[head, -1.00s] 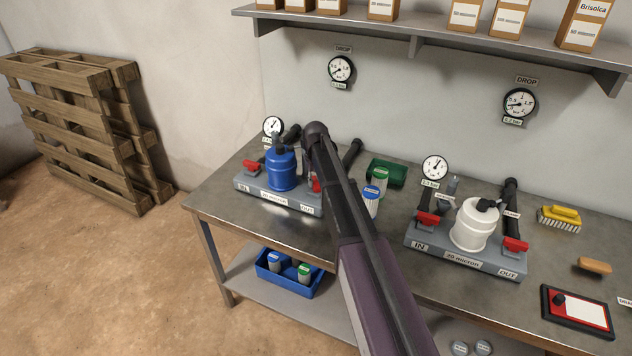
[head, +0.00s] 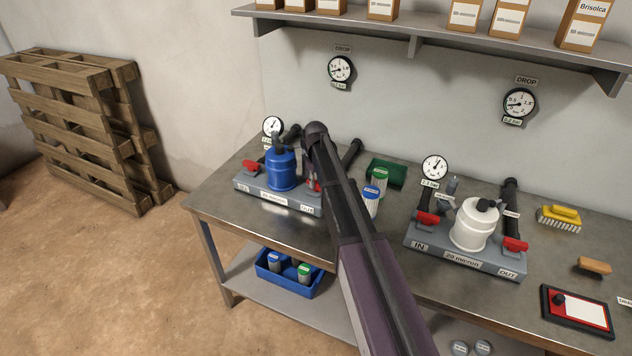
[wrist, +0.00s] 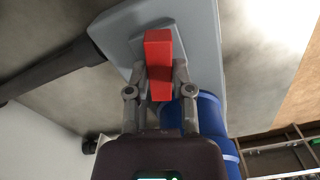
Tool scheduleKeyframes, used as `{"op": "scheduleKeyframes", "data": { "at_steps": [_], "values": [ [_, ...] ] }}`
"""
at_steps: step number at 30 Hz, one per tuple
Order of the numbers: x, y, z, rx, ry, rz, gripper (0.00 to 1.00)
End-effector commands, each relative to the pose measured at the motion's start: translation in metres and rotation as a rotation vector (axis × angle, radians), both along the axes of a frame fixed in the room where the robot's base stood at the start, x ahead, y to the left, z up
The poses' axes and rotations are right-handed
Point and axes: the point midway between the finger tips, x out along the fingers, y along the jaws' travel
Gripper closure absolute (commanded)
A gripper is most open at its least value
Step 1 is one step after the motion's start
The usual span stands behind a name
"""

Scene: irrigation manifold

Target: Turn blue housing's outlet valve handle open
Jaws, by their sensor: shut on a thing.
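The blue housing (head: 282,170) stands on a grey base at the left of the bench. Its outlet valve handle, a red bar (wrist: 158,50), fills the gap between my fingers in the wrist view. My gripper (wrist: 160,82) is shut on this handle, with the handle's end reaching past the fingertips. The blue housing also shows in the wrist view (wrist: 212,118), right beside the gripper. In the head view my arm hides most of the outlet side, and only a sliver of red shows there. The red inlet handle (head: 250,166) is at the housing's left.
A white housing (head: 474,226) with two red handles stands on a second base to the right. Gauges hang on the wall below a shelf (head: 420,32). The bench front left is clear.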

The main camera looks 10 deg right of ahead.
Motion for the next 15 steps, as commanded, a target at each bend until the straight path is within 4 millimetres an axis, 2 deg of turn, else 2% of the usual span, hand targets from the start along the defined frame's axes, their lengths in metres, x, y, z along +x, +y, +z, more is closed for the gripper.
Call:
{"op": "scheduleKeyframes", "data": {
  "at_steps": [6, 15],
  "values": [
    [-0.0007, 0.0007, -0.0002, 0.002, 0.001, 0.174, 1.0],
    [-0.001, 0.001, -0.0003, 0.002, 0.002, 0.32, 1.0]
  ]
}}
